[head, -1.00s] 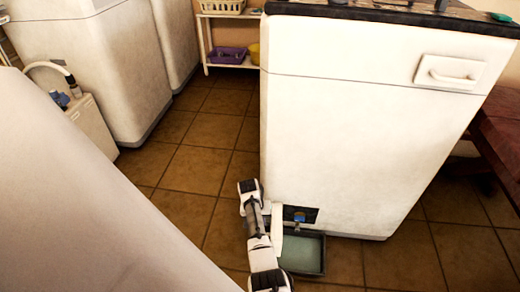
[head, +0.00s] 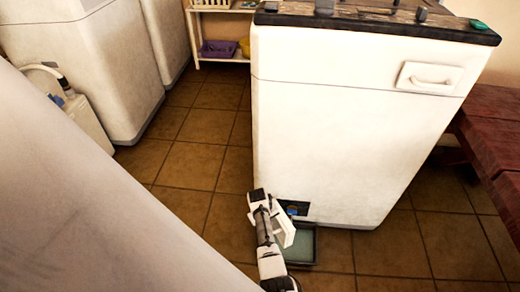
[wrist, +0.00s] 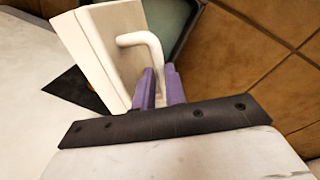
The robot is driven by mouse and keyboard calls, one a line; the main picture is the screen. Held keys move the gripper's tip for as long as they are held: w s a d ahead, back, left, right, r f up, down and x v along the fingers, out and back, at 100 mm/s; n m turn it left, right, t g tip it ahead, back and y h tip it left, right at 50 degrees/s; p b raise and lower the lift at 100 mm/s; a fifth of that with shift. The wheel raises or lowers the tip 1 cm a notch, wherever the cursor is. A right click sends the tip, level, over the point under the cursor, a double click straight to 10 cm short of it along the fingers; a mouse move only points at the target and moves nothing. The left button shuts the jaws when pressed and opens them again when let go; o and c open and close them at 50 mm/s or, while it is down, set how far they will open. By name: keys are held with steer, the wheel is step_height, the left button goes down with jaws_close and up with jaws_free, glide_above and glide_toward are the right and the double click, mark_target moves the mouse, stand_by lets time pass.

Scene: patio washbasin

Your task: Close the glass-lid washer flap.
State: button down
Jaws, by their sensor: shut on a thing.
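The washer (head: 345,140) is a tall white cabinet with a dark wooden top. Low on its front is a small dark opening (head: 295,208) with something blue inside. The white flap (head: 283,233) stands open, swung out from the front beside the opening. In the wrist view the flap (wrist: 108,48) has a white bar handle (wrist: 146,42). My gripper (wrist: 160,82) has purple fingers shut on this handle. A dark corner of the opening (wrist: 75,90) shows beside the flap. In the head view my arm hides the fingers and handle.
A shallow dark-rimmed tray (head: 317,247) sits on the floor below the opening. A red wooden bench (head: 490,130) stands at the right. White cabinets (head: 85,70) and a shelf (head: 222,55) are at the left and back. Tiled floor is clear left of the washer.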

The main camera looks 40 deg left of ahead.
steer(key=w+d+n, duration=0.1)
steer(key=d+n, duration=0.1)
steer(key=w+d+n+y+p, duration=0.1)
steer(key=w+d+n, duration=0.1)
steer(key=n, duration=0.1)
steer(key=w+d+n, duration=0.2)
steer(key=n, duration=0.1)
steer(key=shift+w+d, duration=0.2)
steer(key=shift+w, duration=0.05)
steer(key=shift+w+d+n+y+b, duration=0.2)
steer(key=shift+w+d+n+b, duration=0.1)
steer(key=shift+w+n, duration=0.5)
steer(key=shift+w+d+n+y+b, duration=0.15)
steer(key=shift+w+d+n+y, duration=0.1)
steer(key=shift+w+n, duration=0.55)
steer(key=c, duration=1.5)
jaws_free()
steer(key=shift+o, duration=0.2)
step_height(320, 180, up, 14)
steer(key=s+d+p, duration=0.1)
steer(key=s+p, duration=0.1)
steer(key=p, duration=0.1)
steer(key=shift+d+f+p, duration=0.2)
steer(key=shift+p, duration=0.2)
steer(key=shift+s, duration=0.1)
